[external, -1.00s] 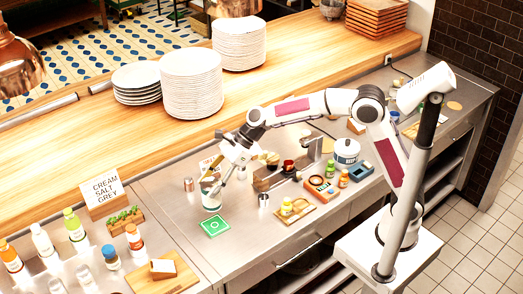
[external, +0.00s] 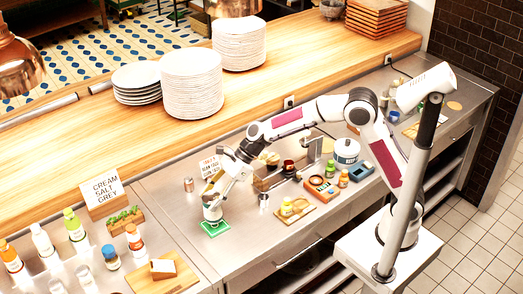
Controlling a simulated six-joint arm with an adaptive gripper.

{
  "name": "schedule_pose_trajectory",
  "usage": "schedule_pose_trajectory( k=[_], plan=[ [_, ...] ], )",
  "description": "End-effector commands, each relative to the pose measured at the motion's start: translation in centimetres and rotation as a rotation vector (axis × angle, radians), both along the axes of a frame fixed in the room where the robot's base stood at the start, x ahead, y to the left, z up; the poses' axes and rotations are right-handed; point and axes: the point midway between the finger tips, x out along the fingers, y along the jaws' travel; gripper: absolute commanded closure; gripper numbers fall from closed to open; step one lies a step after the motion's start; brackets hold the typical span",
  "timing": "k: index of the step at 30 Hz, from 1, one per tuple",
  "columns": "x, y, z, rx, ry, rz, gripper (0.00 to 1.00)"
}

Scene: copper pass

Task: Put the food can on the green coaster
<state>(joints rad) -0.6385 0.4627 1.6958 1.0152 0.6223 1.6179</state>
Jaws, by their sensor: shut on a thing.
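The green coaster (external: 216,231) lies flat on the steel counter, left of the middle of the external view. The pale food can (external: 212,214) is upright at the far part of the coaster, partly hidden by my gripper. My gripper (external: 212,206) points down and is shut on the can. The can's lower end overlaps the coaster in the picture; I cannot tell whether it touches it or hangs just above.
A steel cup (external: 264,200) stands right of the coaster. A wooden board (external: 296,211) with a yellow jar lies further right. A small metal shaker (external: 189,184) and a printed sign (external: 209,166) stand behind. Bare steel lies left of the coaster.

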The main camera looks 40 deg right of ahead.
Motion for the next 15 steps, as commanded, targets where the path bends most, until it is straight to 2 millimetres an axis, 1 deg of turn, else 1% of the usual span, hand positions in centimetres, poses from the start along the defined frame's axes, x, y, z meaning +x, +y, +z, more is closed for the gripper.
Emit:
schedule_pose_trajectory(
  k=[2, 10, 15],
  plan=[
    [0.0, 0.0, -0.3, 0.001, 0.001, -0.001, 0.93],
    [0.0, 0.0, -2.8, -0.001, 0.002, -0.001, 0.93],
    [0.0, 0.0, -3.6, 0.000, 0.001, -0.001, 0.93]
  ],
)
